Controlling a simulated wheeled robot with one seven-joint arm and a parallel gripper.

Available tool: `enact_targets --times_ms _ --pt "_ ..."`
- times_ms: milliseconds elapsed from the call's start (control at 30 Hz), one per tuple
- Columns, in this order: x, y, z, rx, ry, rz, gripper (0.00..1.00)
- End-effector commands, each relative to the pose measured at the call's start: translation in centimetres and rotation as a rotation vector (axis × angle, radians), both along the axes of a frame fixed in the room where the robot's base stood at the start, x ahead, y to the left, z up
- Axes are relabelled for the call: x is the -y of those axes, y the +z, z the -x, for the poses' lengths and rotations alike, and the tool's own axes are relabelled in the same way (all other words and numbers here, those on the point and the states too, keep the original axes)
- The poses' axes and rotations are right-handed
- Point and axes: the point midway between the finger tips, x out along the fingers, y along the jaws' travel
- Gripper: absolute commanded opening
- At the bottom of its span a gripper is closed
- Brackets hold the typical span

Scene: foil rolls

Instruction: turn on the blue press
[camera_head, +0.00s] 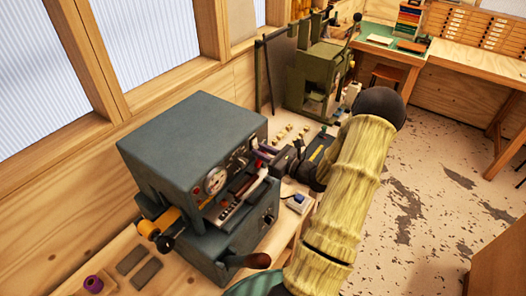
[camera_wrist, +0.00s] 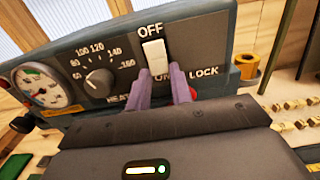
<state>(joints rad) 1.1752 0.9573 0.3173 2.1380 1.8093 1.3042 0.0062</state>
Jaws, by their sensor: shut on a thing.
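The blue press (camera_head: 190,135) is a blue-grey box-shaped machine on the bench at the left in the head view; its dark front panel (camera_wrist: 118,60) fills the upper wrist view. A white switch (camera_wrist: 154,55) sits on that panel below the word OFF, with ON and LOCK lettering below and to its right. My gripper (camera_wrist: 159,78) has its two purple-grey fingers either side of the switch's lower part, shut on it. The gripper also shows at the press's right front in the head view (camera_head: 268,152). The fingers hide part of the ON lettering.
A dial knob (camera_wrist: 99,80) and a gauge (camera_wrist: 38,86) are left of the switch. A red part shows just behind the right finger. A green machine (camera_head: 318,75) stands farther along the bench, with several small pale pieces (camera_head: 283,133) between.

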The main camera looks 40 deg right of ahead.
Motion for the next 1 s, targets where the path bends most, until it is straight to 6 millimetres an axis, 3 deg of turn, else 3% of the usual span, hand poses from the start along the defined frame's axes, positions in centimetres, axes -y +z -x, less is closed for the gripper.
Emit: enact_targets --times_ms 333,767,800,900,1000 --pt "-0.04 -0.82 -0.15 0.088 0.001 -0.031 0.00" --pt "-0.07 -0.41 -0.19 0.126 0.002 -0.044 0.00" --pt "-0.07 -0.41 -0.19 0.126 0.002 -0.044 0.28" --pt "-0.06 -0.41 -0.19 0.126 0.002 -0.044 0.44" --pt "-0.06 -0.42 -0.19 0.126 0.002 -0.044 0.44"
